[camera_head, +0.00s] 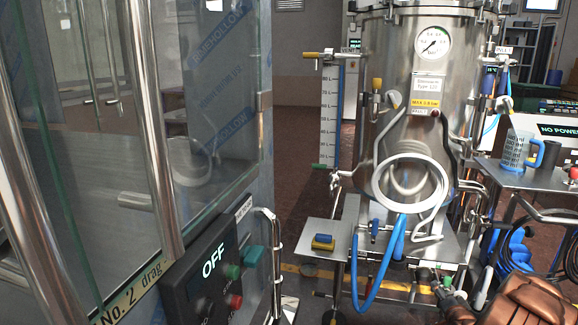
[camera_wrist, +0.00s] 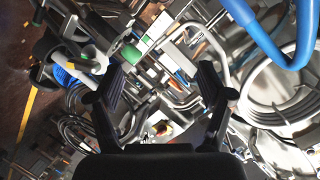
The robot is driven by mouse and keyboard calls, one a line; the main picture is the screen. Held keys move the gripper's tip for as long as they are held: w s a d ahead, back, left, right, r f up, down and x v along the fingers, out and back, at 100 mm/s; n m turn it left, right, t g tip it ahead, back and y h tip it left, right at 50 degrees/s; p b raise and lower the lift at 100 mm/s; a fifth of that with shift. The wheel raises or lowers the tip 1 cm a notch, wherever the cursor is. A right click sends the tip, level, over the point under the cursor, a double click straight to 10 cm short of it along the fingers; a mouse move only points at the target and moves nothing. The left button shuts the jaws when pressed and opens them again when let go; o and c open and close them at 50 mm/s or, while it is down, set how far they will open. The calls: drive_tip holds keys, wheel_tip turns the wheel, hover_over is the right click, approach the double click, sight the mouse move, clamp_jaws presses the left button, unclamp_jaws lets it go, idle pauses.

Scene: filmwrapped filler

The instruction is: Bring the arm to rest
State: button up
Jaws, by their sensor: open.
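My gripper (camera_wrist: 162,92) is in the wrist view, with its two black fingers spread apart and nothing between them. Beyond the fingers are blurred metal pipes and fittings of the tank stand. A blue hose (camera_wrist: 265,35) passes at the upper right of that view, beside a coiled pale hose (camera_wrist: 285,105). The gripper's fingers do not show in the head view. A brown, rounded part at the lower right corner of the head view may be part of my arm.
A steel tank (camera_head: 415,110) with a gauge (camera_head: 432,42) stands on a wheeled frame. A glass-doored cabinet (camera_head: 90,190) with an OFF panel (camera_head: 213,272) fills the left. A side table (camera_head: 530,178) holds a measuring jug (camera_head: 516,150). Some floor (camera_head: 300,150) is clear between cabinet and tank.

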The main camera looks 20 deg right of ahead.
drive_tip(key=w+a+r+n+g+y+p, duration=0.1)
drive_tip(key=w+a+r+n+g+p, duration=0.15)
drive_tip(key=a+r, duration=0.45)
drive_tip(key=w+a+r+n+g+y+p, duration=0.1)
drive_tip(key=w+a+r+n+y+p, duration=0.15)
drive_tip(key=a+r, duration=0.4)
drive_tip(key=s+a+r+n+g+p, duration=0.1)
drive_tip(key=s+a+r+g+p, duration=0.15)
drive_tip(key=a+r, duration=0.4)
drive_tip(key=s+a+r+n+g+p, duration=0.1)
drive_tip(key=a+r+p, duration=0.35)
drive_tip(key=a, duration=0.35)
drive_tip(key=s+a+r+n+g+y+p, duration=0.2)
drive_tip(key=s+a+r+n+g+p, duration=0.3)
drive_tip(key=s+a+r, duration=0.9)
drive_tip(key=s+a+r+n+g+p, duration=0.1)
drive_tip(key=s+a+r+p, duration=0.2)
drive_tip(key=s+a, duration=0.3)
drive_tip(key=s+a+r+n+g+y+p, duration=0.1)
drive_tip(key=s+a, duration=0.5)
drive_tip(key=s, duration=0.9)
wheel_tip(320, 180, up, 3)
drive_tip(key=shift+a+r+n+g+p, duration=0.15)
drive_tip(key=shift+a+n+g+p, duration=0.25)
drive_tip(key=shift+p, duration=0.55)
drive_tip(key=shift+d+y, duration=0.15)
drive_tip(key=shift+y, duration=0.1)
